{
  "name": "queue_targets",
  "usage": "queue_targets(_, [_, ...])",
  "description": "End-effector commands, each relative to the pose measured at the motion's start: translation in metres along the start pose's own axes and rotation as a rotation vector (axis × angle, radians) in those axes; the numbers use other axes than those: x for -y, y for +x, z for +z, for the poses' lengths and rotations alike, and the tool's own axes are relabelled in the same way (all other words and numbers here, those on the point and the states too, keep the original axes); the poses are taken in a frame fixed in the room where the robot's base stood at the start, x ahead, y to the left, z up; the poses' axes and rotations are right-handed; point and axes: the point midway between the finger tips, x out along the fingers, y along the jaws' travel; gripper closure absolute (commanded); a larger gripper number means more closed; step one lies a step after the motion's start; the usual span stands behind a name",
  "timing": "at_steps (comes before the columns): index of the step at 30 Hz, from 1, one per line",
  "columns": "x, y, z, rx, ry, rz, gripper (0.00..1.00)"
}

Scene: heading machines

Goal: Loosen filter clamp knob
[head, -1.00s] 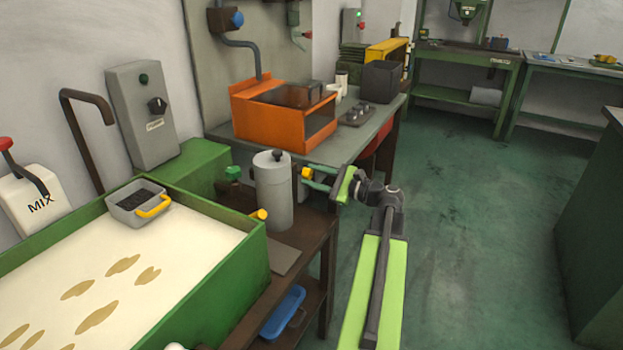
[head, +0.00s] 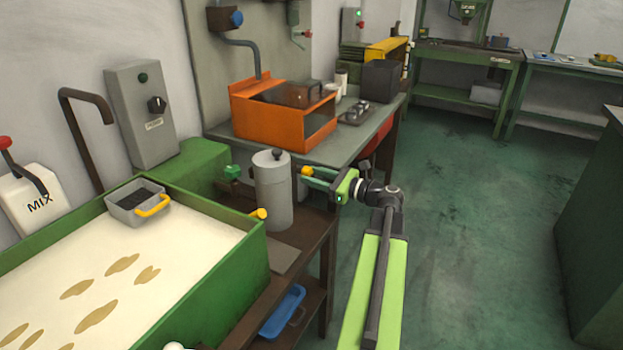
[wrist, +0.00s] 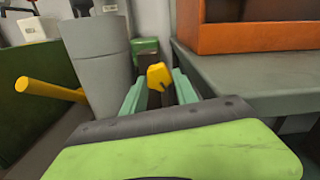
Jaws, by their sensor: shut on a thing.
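The filter is a grey cylinder (head: 272,195) with a lid and a dark top knob, standing on the brown bench beside the green tank. The yellow clamp knob (head: 306,171) is at its right side. In the wrist view the yellow knob (wrist: 159,77) sits between the two pale green fingers. My gripper (head: 315,175) reaches in from the right and is shut on this knob. The knob's stem is mostly hidden behind the fingers and knob. The grey filter (wrist: 100,60) stands just left of my fingers.
A yellow handle (head: 259,214) sticks out at the filter's lower front. An orange box (head: 285,115) stands on the grey table behind. A green tank (head: 215,285) of pale liquid is at the left. Open floor (head: 470,220) lies to the right.

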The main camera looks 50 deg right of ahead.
Motion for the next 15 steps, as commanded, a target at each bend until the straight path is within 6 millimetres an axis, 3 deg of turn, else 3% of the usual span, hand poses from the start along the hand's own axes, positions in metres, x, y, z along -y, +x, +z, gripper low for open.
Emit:
queue_targets(11, [-0.0018, 0.0, -0.0011, -0.003, 0.003, 0.004, 1.0])
queue_targets(12, [-0.0018, 0.0001, -0.0011, -0.003, 0.003, 0.004, 0.61])
queue_targets(15, [-0.0016, 0.0002, -0.0008, -0.002, 0.002, 0.004, 0.56])
